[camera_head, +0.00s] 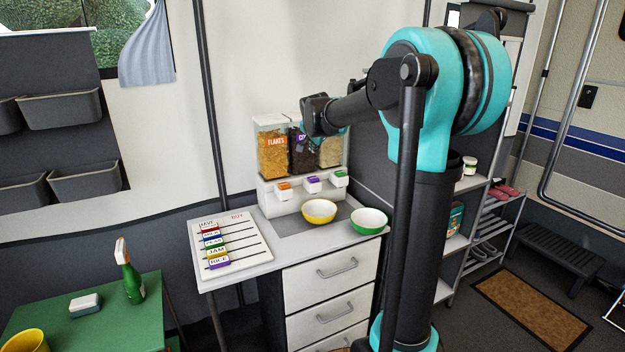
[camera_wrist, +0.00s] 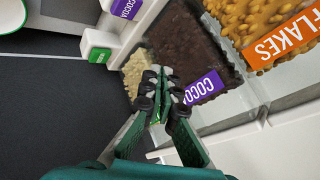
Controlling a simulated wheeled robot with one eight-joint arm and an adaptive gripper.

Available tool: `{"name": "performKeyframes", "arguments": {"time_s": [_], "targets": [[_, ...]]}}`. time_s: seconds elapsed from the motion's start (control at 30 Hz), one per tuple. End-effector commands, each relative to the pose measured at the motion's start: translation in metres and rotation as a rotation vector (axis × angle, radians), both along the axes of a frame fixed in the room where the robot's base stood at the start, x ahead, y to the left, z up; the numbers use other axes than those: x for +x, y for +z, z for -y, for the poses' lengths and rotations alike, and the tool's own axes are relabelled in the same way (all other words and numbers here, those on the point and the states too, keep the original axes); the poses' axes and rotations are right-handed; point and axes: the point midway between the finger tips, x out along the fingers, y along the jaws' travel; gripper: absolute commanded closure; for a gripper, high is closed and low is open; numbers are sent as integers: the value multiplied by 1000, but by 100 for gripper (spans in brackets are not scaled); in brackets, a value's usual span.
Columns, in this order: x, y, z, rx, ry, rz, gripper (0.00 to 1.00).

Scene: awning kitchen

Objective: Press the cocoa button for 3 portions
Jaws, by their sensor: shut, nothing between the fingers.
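The dispenser has three clear containers: flakes (camera_head: 272,152), dark cocoa (camera_head: 301,158) and a pale filling at the right. The cocoa button (camera_head: 312,184), with a purple label, is between an orange-labelled button (camera_head: 284,190) and a green-labelled one (camera_head: 340,178). In the wrist view, the cocoa button (camera_wrist: 126,8) is cut by the top edge and the green button (camera_wrist: 98,48) is left of my fingers. My gripper (camera_wrist: 160,80) is shut and empty before the cocoa container (camera_wrist: 190,55), apart from the buttons. In the head view my arm hides most of it.
A yellow bowl (camera_head: 319,211) and a green bowl (camera_head: 368,221) stand on the counter before the dispenser. A white list board (camera_head: 230,246) lies at the counter's left. A green table (camera_head: 110,322) with a spray bottle (camera_head: 131,275) is at lower left.

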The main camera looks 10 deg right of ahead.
Motion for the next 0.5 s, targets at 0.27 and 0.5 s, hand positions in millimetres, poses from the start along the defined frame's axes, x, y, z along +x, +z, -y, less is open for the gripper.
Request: {"name": "performKeyframes", "arguments": {"time_s": [0.27, 0.5], "targets": [[0, -31, 0, 0, 0, 0, 100], [0, -62, 0, -1, 1, 0, 100]]}}
